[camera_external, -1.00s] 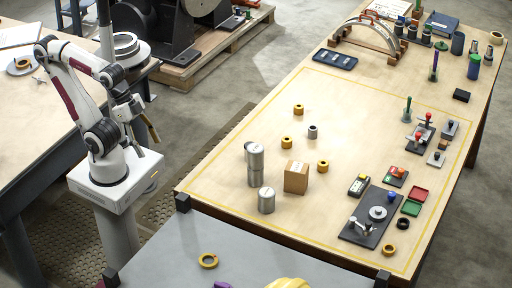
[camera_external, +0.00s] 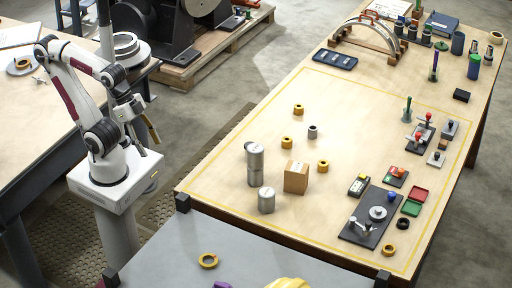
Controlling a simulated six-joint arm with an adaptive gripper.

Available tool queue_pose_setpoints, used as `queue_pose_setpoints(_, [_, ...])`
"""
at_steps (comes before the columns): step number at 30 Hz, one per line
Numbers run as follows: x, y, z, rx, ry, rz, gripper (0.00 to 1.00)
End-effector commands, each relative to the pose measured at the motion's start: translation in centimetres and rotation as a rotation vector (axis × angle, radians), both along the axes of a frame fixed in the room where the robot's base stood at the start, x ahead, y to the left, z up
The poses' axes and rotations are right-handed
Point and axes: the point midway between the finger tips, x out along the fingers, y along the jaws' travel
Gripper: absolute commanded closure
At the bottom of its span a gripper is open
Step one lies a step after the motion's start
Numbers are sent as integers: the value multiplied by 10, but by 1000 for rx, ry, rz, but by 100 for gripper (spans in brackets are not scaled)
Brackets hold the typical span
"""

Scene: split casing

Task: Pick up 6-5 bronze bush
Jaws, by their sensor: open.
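Several bronze-coloured rings that look like bushes are in view, and I cannot read which is 6-5. On the wooden table are one at the back (camera_external: 298,109), one in the middle (camera_external: 286,142), one right of the cardboard box (camera_external: 323,164) and one near the front right edge (camera_external: 389,250).
Metal cylinders (camera_external: 255,165) and a cardboard box (camera_external: 296,177) stand mid-table, near the bushes. A small grey bush (camera_external: 312,131) lies close by. A dark fixture plate (camera_external: 371,218) and red and green trays (camera_external: 411,208) lie at right. The table's left middle is clear.

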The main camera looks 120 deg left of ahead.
Motion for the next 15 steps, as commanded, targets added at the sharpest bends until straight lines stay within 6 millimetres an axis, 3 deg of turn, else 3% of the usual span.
queue_pose_setpoints(8, [40, 10, 8, -19, -43, 52, 52])
queue_pose_setpoints(15, [94, 34, 17, -36, -111, 128, 52])
